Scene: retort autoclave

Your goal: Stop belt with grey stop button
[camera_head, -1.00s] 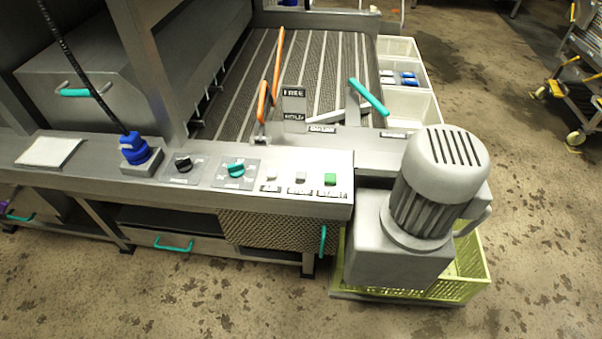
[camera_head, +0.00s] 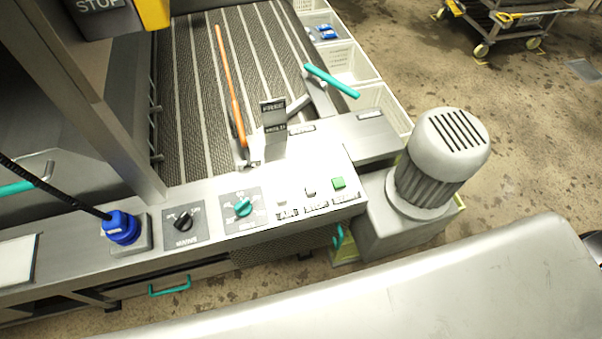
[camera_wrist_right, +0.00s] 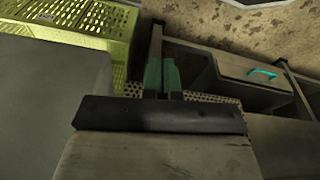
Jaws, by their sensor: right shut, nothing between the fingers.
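The grey stop button (camera_head: 311,191) sits on the steel control panel (camera_head: 215,225), with a label reading STOP below it. A paler button (camera_head: 282,201) is on its left and a green button (camera_head: 338,183) on its right. The belt (camera_head: 190,90) is a dark mesh with light stripes behind the panel. My right gripper (camera_wrist_right: 161,76) shows in the right wrist view, its greenish fingers together and empty. The button cannot be made out in that view. My right gripper is not visible in the head view, so its distance from the button is unclear. My left gripper is not in view.
A teal rotary knob (camera_head: 243,208), a black knob (camera_head: 184,221) and a blue plug (camera_head: 121,227) line the panel. A grey motor (camera_head: 440,160) stands at its right end. An orange lever (camera_head: 238,115) and a teal-handled lever (camera_head: 332,80) rise behind. A yellow-green crate (camera_wrist_right: 80,22) is below.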

